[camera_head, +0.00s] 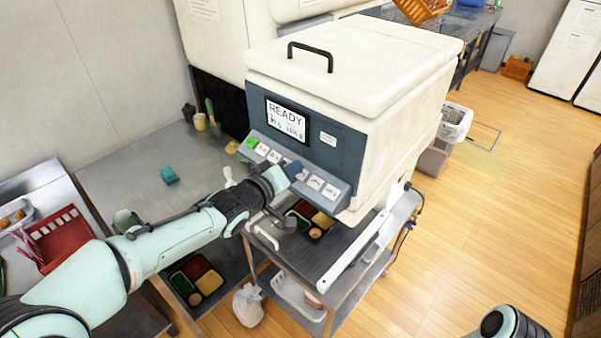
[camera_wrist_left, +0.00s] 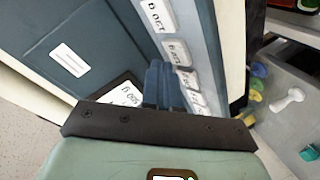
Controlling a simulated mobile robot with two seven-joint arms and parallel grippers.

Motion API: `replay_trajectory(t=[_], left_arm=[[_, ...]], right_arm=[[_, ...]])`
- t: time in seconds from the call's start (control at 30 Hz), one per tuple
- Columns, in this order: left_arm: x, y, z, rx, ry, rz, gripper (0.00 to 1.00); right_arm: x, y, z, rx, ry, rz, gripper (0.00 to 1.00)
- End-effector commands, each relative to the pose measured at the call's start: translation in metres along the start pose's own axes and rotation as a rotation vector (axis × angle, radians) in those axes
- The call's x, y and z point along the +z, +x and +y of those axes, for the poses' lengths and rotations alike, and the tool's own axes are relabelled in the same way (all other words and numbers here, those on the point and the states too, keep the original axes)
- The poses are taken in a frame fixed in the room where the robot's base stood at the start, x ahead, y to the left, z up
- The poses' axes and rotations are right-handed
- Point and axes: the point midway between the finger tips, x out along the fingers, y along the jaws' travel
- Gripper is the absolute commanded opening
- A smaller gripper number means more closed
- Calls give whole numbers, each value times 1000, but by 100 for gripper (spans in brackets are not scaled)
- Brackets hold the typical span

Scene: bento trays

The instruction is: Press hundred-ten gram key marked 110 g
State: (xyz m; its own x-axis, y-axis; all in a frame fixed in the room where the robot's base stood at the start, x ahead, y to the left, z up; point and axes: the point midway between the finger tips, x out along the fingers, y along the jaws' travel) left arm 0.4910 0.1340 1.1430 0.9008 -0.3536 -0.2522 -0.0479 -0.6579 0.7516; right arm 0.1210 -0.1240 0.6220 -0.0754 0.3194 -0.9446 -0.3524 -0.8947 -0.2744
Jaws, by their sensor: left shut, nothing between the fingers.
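The white machine's sloped key panel (camera_head: 339,193) carries a green key (camera_head: 251,143) and a row of white keys. The white keys (camera_head: 314,183) have small labels that I cannot read in the head view, so I cannot tell which is marked 110 g. My left gripper (camera_head: 292,170) is shut and empty, in front of the panel's middle, hiding some keys. In the left wrist view its blue fingers (camera_wrist_left: 163,85) are beside the row of keys (camera_wrist_left: 178,52), whose labels appear turned. Contact with a key cannot be told. My right gripper is out of view.
The display (camera_head: 287,119) above the keys reads READY. Trays with coloured food (camera_head: 311,220) sit below the panel, near my left forearm. A teal block (camera_head: 169,175) and yellow cups (camera_head: 200,122) stand on the grey table (camera_head: 135,180). The wooden floor at right is open.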

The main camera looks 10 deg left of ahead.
Motion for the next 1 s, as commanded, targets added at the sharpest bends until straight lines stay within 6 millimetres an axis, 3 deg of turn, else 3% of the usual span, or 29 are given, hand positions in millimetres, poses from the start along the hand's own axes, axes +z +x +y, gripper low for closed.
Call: replay_trajectory(t=[1.0], left_arm=[[6, 7, -6, 0, 0, 0, 0]], right_arm=[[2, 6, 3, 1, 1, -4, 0]])
